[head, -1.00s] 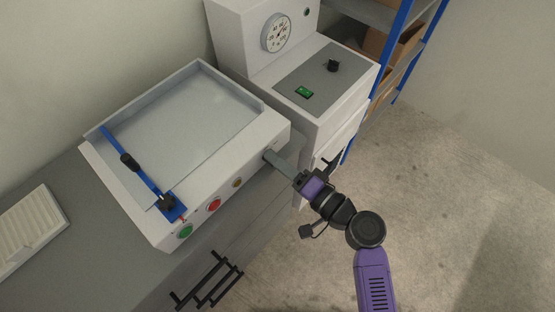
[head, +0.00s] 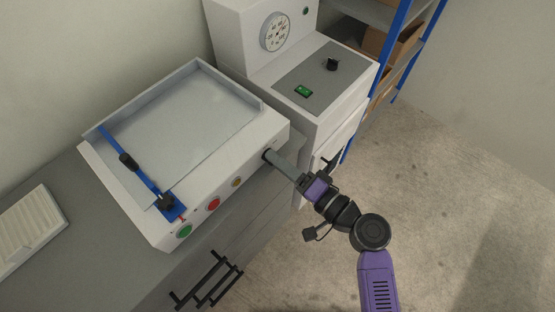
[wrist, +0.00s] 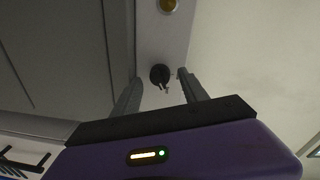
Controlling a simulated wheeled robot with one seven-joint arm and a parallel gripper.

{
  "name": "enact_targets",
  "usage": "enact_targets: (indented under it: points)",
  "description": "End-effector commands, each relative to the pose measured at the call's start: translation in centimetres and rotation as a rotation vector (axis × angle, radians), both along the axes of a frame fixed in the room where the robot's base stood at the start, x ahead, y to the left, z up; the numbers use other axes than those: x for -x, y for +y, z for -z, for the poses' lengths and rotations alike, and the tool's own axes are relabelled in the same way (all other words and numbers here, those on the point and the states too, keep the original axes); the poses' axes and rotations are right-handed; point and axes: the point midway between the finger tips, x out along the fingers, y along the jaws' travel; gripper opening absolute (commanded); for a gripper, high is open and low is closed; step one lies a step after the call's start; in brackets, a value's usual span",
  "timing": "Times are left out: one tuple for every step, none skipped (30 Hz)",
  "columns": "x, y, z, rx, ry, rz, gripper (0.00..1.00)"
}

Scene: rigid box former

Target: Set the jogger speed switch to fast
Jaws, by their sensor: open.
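The jogger is the white tray machine (head: 185,205) on the grey bench. Its black speed switch (head: 267,155) is at the right end of the front panel; in the wrist view it is a dark knob (wrist: 159,75) with small pale marks below it. I cannot read its setting. My gripper (head: 275,160) is just in front of the switch. In the wrist view its two fingers (wrist: 158,82) are open and empty, one either side of the knob in the picture. I cannot tell whether either finger touches it.
A yellow button (head: 236,182), red button (head: 213,204) and green button (head: 185,231) line the same panel. A white cabinet with a gauge (head: 276,32) stands close behind on the right. Black bar handles (head: 208,280) stick out below. The floor at right is clear.

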Motion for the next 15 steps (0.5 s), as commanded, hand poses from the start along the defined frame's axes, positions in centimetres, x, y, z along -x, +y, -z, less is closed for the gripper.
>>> enact_targets:
  points:
    - [0.5, -0.6, 0.2, 0.0, 0.002, 0.003, 0.51]
    - [0.8, -1.0, 0.1, 0.0, 0.001, 0.003, 0.51]
    - [1.3, -1.6, 0.2, 0.0, 0.003, 0.004, 0.51]
    - [1.6, -2.0, 0.1, 0.0, 0.002, 0.003, 0.51]
    - [1.9, -2.4, 0.1, 0.0, 0.001, 0.004, 0.51]
    - [2.3, -2.9, 0.1, 0.0, 0.003, 0.004, 0.51]
    - [2.6, -3.2, 0.0, 0.001, 0.002, 0.004, 0.51]
    - [2.9, -3.6, 0.0, 0.001, 0.002, 0.004, 0.51]
    - [3.2, -3.9, 0.0, 0.0, 0.002, 0.003, 0.51]
    - [3.5, -4.2, -0.1, 0.0, 0.002, 0.003, 0.51]
    - [3.7, -4.5, -0.1, 0.0, 0.002, 0.003, 0.51]
    - [3.9, -4.7, -0.2, 0.0, 0.002, 0.004, 0.51]
    - [4.0, -4.9, -0.2, 0.0, 0.002, 0.003, 0.51]
    - [4.1, -5.0, -0.2, -0.001, 0.002, 0.001, 0.51]
    - [4.2, -5.1, -0.2, 0.0, 0.001, 0.001, 0.51]
